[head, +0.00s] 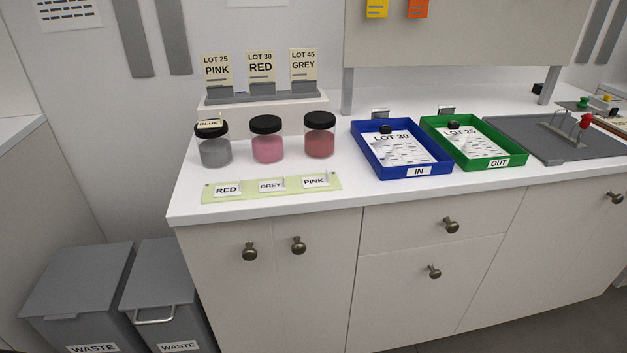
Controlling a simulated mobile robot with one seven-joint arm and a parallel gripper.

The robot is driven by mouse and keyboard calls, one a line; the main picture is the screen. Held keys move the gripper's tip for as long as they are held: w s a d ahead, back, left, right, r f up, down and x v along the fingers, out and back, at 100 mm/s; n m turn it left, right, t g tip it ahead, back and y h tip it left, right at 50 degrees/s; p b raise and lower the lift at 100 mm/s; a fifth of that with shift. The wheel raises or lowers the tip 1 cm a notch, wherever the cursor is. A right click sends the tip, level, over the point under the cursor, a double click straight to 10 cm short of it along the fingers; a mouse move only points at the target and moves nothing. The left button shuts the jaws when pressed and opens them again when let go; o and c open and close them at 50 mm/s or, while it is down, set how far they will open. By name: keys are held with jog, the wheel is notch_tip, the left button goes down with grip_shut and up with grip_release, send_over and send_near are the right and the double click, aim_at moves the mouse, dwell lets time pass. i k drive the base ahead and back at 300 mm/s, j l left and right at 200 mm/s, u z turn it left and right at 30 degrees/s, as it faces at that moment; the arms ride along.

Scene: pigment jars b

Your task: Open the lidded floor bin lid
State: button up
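Two grey lidded floor bins stand at the lower left of the head view, both labelled WASTE. The left bin (75,285) is the larger, with a flat grey lid that looks shut and no handle in view. The right bin (160,280) is narrower, stands beside the counter, and has a light metal bar handle (154,315) at its front edge; its lid also looks shut. The lower parts of both bins are cut off by the picture edge. My gripper is not in view.
The white counter (345,195) with knobbed doors and drawers stands right of the bins. On it are several jars, a green label strip (240,198), a blue tray (364,155) and a green tray (510,162). Dark floor shows at the lower right.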

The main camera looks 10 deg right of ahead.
aim_at(159, 276)
jog(key=i+l+u, duration=0.15)
jog(key=u, duration=0.25)
jog(key=i+l+u, duration=0.1)
jog(key=l+u, duration=0.45)
jog(key=u, duration=0.25)
jog(key=i, duration=0.05)
